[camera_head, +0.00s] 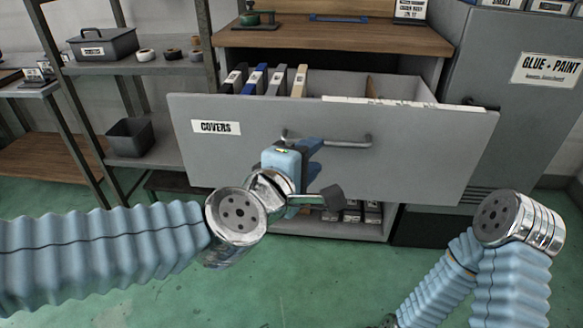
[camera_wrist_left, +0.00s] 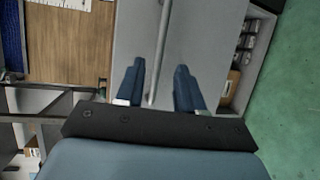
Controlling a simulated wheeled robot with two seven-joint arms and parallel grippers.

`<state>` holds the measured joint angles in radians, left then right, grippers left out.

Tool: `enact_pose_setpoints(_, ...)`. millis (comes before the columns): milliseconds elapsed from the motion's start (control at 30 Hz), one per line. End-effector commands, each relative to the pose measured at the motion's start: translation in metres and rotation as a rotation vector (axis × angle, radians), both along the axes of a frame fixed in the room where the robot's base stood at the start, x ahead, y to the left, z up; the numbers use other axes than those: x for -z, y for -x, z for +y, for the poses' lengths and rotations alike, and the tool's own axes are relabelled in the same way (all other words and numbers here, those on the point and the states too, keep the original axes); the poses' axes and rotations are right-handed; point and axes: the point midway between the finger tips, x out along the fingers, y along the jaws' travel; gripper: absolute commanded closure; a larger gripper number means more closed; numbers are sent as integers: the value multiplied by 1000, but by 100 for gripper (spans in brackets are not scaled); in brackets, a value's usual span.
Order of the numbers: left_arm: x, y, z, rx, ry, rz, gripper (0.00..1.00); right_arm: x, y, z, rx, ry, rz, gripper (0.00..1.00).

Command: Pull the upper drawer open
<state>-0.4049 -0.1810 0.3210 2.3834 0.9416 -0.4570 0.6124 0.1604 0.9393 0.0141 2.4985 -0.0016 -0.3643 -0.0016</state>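The upper drawer (camera_head: 420,150) is a grey front labelled COVERS, standing out from the cabinet with its inside showing. Its bar handle (camera_head: 345,142) runs across the middle of the front. My left gripper (camera_head: 312,152) is in front of the drawer at the left part of the handle. In the left wrist view, my left gripper (camera_wrist_left: 160,70) has its two blue fingers apart, with the handle (camera_wrist_left: 160,45) between them and gaps on both sides. My right arm shows at the right of the head view, but its gripper is out of view.
Upright folders (camera_head: 270,80) stand inside the drawer. A wooden worktop (camera_head: 330,36) is above it, and a lower shelf with small boxes (camera_head: 352,212) is below. A grey GLUE + PAINT cabinet (camera_head: 500,110) stands at right, shelving (camera_head: 165,66) at left. Green floor (camera_head: 330,285) is clear in front.

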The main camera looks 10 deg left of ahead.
Motion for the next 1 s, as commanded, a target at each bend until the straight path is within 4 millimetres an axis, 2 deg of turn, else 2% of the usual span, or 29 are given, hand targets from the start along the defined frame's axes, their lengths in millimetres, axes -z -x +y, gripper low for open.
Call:
enact_pose_setpoints(33, -8, 12, 6, -2, 1, -5, 63, -6, 0, 1, -2, -1, 1, 57)
enact_pose_setpoints(200, -14, 46, 20, -2, 0, -3, 63, -16, 2, 5, -8, -6, 3, 57)
enact_pose_setpoints(400, -15, 66, 29, -1, -1, -1, 63, -23, 3, 7, -12, -11, 5, 57)
enact_pose_setpoints(900, -14, 70, 30, -1, -1, 1, 63, -23, 3, 7, -13, -11, 5, 57)
enact_pose_setpoints(1000, -7, 64, 30, 1, -22, 14, 63, -23, 3, 7, -13, -11, 5, 57)
